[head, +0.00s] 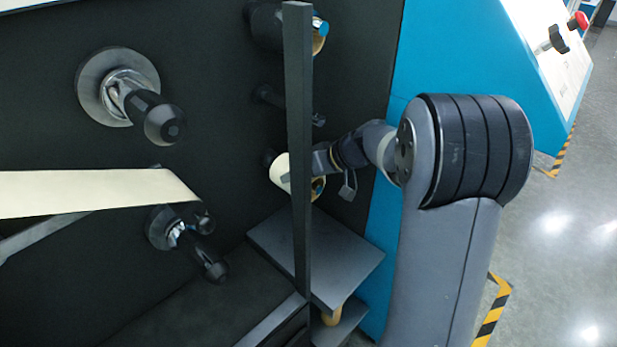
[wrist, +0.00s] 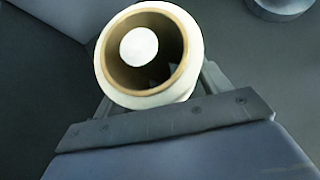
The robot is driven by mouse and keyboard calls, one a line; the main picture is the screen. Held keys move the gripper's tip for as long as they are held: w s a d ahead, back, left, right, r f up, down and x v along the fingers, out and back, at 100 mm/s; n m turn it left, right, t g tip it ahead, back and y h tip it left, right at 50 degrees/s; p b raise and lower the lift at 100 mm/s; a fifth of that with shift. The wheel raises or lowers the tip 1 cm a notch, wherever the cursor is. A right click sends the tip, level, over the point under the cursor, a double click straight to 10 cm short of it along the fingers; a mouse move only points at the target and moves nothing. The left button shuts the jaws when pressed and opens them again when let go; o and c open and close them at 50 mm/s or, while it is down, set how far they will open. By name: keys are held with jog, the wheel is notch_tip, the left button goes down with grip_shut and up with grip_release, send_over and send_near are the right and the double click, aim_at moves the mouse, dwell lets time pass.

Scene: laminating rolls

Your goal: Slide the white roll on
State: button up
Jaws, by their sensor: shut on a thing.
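The white roll (head: 280,172) is close to the dark machine panel, partly hidden behind a dark upright bar. In the wrist view the roll (wrist: 150,98) faces me with its brown cardboard core open. A pale round end, seemingly of a spindle (wrist: 139,47), shows inside the core, off centre towards the upper left. How far the roll sits along it cannot be told. My gripper (head: 318,162) is shut on the roll, with a finger on either side of it in the wrist view (wrist: 158,92).
The dark upright bar (head: 299,120) stands in front of the roll in the head view. Another roll on a holder (head: 280,25) is above, with a thin dark peg (head: 290,103) between. A grey shelf (head: 330,255) lies below. A cream web (head: 90,192) runs at left.

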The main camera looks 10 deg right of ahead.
jog(key=shift+w+a, duration=0.5)
jog(key=shift+w, duration=0.15)
jog(key=shift+w+a, duration=0.45)
jog(key=shift+w, duration=0.2)
jog(key=o, duration=1.3)
